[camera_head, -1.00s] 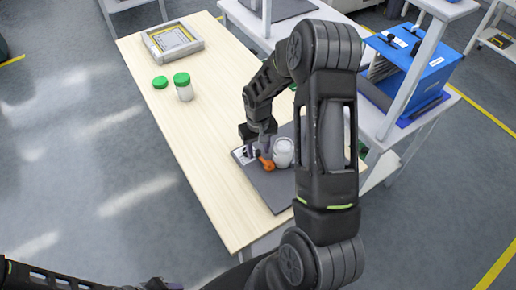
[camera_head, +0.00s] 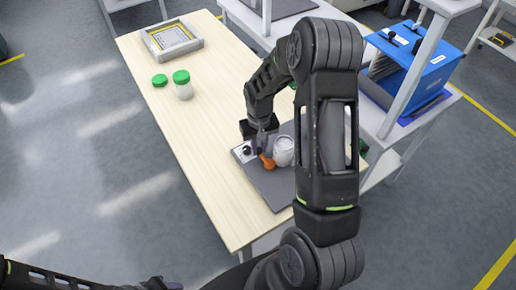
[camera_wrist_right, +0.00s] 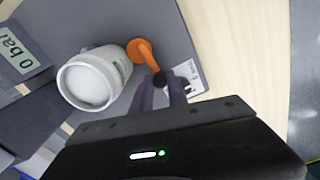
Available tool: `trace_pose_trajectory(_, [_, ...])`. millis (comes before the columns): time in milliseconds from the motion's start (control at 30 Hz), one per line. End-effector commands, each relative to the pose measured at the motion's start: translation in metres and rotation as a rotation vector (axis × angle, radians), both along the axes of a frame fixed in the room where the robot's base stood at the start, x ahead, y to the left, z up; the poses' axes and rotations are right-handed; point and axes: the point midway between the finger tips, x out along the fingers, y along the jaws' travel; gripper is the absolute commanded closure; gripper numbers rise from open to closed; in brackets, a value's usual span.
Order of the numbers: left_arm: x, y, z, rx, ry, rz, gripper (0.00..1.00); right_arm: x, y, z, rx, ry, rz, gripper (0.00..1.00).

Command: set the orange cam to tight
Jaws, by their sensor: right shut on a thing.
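The orange cam (camera_head: 267,162) is on the dark grey plate (camera_head: 272,188) at the right edge of the wooden table, beside a white cylinder (camera_head: 284,151). In the right wrist view, the cam (camera_wrist_right: 146,53) has a round orange head and a lever running down to a black tip. My right gripper (camera_wrist_right: 161,92) is shut on the black-tipped end of the lever, one finger on each side. In the head view my right gripper (camera_head: 263,143) is partly hidden by its arm. Part of my left arm shows at the bottom left; its finger state is unclear.
A label with a black knob (camera_head: 247,150) is beside the cam. A display reading 0 bar (camera_wrist_right: 20,60) is left of the cylinder. The table's left middle is clear.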

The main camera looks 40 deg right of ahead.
Motion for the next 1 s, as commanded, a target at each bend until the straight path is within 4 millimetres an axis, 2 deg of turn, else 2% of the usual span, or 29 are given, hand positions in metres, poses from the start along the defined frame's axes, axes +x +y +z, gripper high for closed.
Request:
trace_pose_trajectory(233, [0.0,0.0,-0.002,-0.001,-0.001,-0.001,0.59,0.0,-0.003,0.0,-0.003,-0.002,-0.021,1.0])
trace_pose_trajectory(267, [0.0,0.0,-0.001,-0.001,-0.001,-0.001,0.59,0.0,-0.003,0.0,-0.003,-0.002,-0.02,0.8])
trace_pose_trajectory(533, [0.0,0.0,-0.002,-0.001,-0.001,-0.001,0.59,0.0,-0.002,0.0,-0.002,-0.001,-0.02,0.59])
trace_pose_trajectory(833, [0.0,0.0,-0.002,-0.001,0.0,0.0,0.59,0.0,-0.002,0.002,-0.002,-0.001,-0.019,0.59])
trace_pose_trajectory(1000, [0.0,0.0,-0.005,-0.002,-0.002,-0.001,0.59,0.001,-0.002,0.017,-0.003,-0.004,-0.019,0.59])
